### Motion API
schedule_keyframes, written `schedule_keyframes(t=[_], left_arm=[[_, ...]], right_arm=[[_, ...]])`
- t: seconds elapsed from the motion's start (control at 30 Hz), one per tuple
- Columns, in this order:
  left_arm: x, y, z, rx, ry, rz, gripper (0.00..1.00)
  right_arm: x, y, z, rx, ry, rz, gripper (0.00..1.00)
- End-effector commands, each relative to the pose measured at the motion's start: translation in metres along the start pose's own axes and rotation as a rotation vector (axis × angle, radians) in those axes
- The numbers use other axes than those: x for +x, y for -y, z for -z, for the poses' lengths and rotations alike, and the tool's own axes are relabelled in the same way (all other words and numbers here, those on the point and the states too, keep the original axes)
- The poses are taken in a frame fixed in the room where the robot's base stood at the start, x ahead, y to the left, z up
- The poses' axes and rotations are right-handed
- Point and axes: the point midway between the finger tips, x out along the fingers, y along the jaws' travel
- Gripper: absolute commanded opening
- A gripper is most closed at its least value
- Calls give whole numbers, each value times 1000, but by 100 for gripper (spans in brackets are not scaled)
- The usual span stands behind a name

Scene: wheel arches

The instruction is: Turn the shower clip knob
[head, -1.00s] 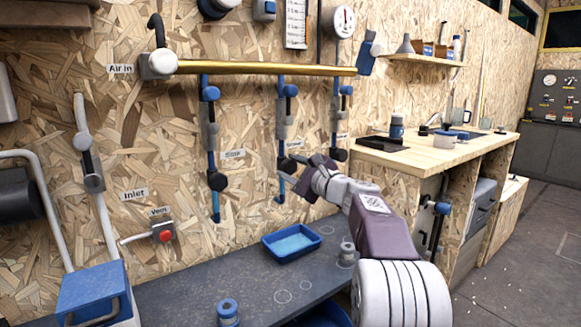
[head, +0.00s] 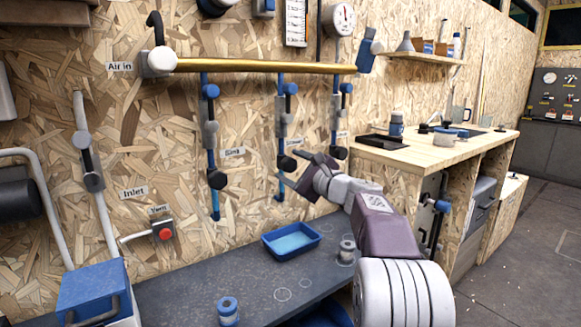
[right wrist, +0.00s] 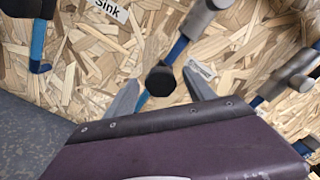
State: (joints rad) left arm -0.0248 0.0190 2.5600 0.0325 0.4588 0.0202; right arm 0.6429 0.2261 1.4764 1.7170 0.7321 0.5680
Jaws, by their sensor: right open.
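Three blue pipes with dark round knobs hang from the brass pipe on the wall. My right gripper (head: 294,168) is open just in front of this knob. In the right wrist view, the fingers (right wrist: 160,94) stand to the left and right of the knob, with gaps on both sides. My left gripper is out of view.
The pipe by the "Sink" label has another black knob (head: 217,180) to the left. A third knob (head: 339,153) hangs to the right. Below are a dark bench (head: 190,290) with a blue tray (head: 291,240) and a wooden counter (head: 435,150) at right.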

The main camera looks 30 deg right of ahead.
Motion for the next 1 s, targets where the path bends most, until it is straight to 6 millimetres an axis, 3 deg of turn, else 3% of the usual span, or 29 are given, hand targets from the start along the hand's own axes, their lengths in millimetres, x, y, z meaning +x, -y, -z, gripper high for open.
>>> schedule_keyframes(t=[0.2, 0.4, 1.0], left_arm=[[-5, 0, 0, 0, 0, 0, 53], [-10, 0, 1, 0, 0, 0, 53], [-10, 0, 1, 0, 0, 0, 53]], right_arm=[[-48, 3, -1, -1, -4, 5, 63], [-79, 1, 0, 0, -3, 3, 63], [-84, 0, 0, 0, -1, 1, 63]])
